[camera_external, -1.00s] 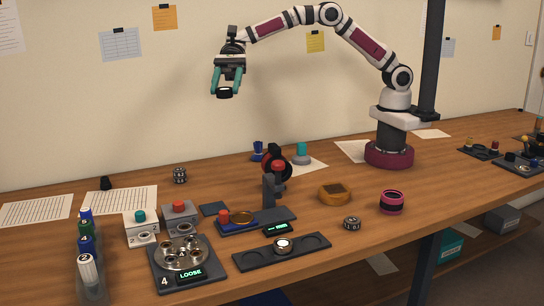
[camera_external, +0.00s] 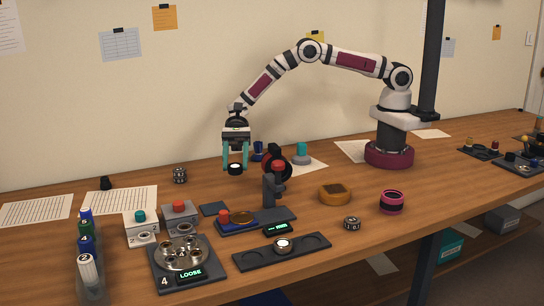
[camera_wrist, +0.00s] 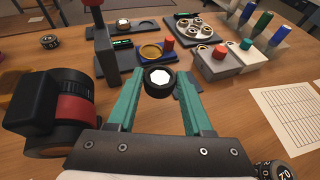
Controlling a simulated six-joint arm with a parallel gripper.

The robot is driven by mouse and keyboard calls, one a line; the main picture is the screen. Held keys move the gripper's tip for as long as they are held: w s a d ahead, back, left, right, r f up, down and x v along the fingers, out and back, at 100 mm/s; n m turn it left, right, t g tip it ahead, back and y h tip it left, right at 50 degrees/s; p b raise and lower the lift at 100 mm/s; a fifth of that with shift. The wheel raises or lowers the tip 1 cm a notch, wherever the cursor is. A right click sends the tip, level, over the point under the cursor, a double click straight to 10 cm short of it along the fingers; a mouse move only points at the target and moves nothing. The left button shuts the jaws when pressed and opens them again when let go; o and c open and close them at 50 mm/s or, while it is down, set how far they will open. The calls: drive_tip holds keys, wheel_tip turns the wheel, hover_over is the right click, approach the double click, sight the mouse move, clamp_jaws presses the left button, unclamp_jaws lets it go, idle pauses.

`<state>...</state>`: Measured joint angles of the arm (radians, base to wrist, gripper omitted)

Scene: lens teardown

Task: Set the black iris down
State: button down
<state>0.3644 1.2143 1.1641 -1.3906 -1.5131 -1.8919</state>
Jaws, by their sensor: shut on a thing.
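The black iris (camera_external: 235,169) is a short dark ring with a pale centre. My gripper (camera_external: 235,165) has its teal fingers shut on it and holds it above the table. In the wrist view the iris (camera_wrist: 159,81) sits between the fingertips of my gripper (camera_wrist: 158,88), with its bright hexagonal opening facing the camera. A small dark square pad (camera_external: 214,208) lies on the wood below and to the left of the iris in the external view. In the wrist view the fingers hide part of the table.
A dark stand with a red knob (camera_external: 277,167) rises close to the right of my gripper. A blue tray with an amber lens (camera_external: 240,219), a three-place dark tray (camera_external: 312,242) and button boxes (camera_external: 179,217) stand in front. Bare wood (camera_external: 130,182) lies to the left.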

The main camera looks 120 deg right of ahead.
sight(237, 194)
wheel_tip(237, 194, down, 7)
drive_tip(key=shift+f, duration=0.1)
drive_tip(key=shift+c, duration=1.5)
unclamp_jaws()
drive_tip(key=shift+f, duration=0.1)
